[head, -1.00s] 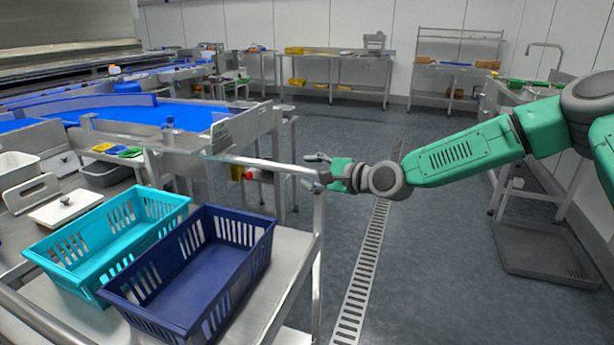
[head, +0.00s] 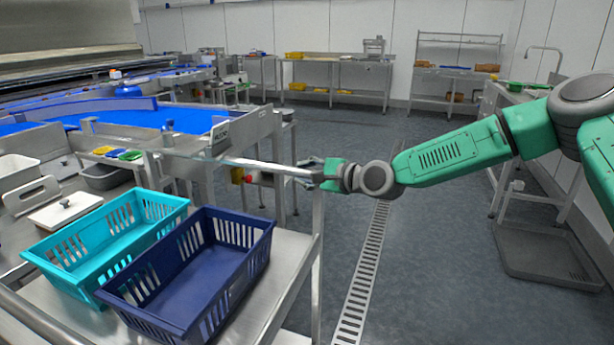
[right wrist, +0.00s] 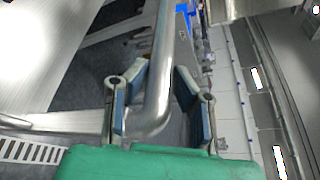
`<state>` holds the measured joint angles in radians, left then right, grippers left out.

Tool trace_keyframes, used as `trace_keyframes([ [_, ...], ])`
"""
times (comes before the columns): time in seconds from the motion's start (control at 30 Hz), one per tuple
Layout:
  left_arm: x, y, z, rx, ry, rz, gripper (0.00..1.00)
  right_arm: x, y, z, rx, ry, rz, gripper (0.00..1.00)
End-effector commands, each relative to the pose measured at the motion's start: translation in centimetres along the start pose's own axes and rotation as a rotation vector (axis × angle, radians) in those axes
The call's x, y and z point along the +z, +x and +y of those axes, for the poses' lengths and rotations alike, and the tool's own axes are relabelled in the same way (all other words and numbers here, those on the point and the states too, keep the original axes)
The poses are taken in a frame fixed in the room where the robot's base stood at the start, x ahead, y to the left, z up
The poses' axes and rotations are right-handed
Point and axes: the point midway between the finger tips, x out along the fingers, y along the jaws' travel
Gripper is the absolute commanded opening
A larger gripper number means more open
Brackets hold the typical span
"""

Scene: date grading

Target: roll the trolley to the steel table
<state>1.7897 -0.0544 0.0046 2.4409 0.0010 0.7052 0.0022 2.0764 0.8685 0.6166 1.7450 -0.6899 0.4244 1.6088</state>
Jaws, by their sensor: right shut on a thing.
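The steel trolley (head: 262,318) stands at the front left in the head view. It carries a turquoise crate (head: 110,238) and a navy blue crate (head: 190,275), both looking empty. My right gripper (head: 318,172) is at the right end of the trolley's far handle bar (head: 270,167). In the right wrist view, its two fingers (right wrist: 158,95) lie on either side of the bent handle tube (right wrist: 160,90), and the gripper is shut on it. My left gripper is not in view. Several steel tables stand in the room; I cannot tell which one is meant.
A blue conveyor (head: 140,118) with steel sides runs beyond the trolley at the left. Steel tables (head: 335,58) stand along the back wall. A grey tray (head: 545,255) lies on the floor at right. The floor around the drain grate (head: 365,265) is open.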

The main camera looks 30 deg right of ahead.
Motion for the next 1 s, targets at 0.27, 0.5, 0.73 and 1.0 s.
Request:
trace_keyframes([
  [0.27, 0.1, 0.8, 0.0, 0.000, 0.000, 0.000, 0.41, 1.0, 1.7, -0.2, -0.004, -0.006, -0.004, 0.00],
  [0.5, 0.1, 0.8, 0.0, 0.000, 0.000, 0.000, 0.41, 1.3, 1.6, -0.2, -0.004, -0.008, -0.005, 0.41],
  [0.73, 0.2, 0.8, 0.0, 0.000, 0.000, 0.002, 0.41, 0.9, 1.1, -0.2, -0.006, -0.003, -0.006, 0.41],
  [1.0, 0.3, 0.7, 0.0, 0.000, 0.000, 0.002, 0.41, 1.0, -2.6, -0.3, -0.007, 0.000, -0.007, 0.41],
])
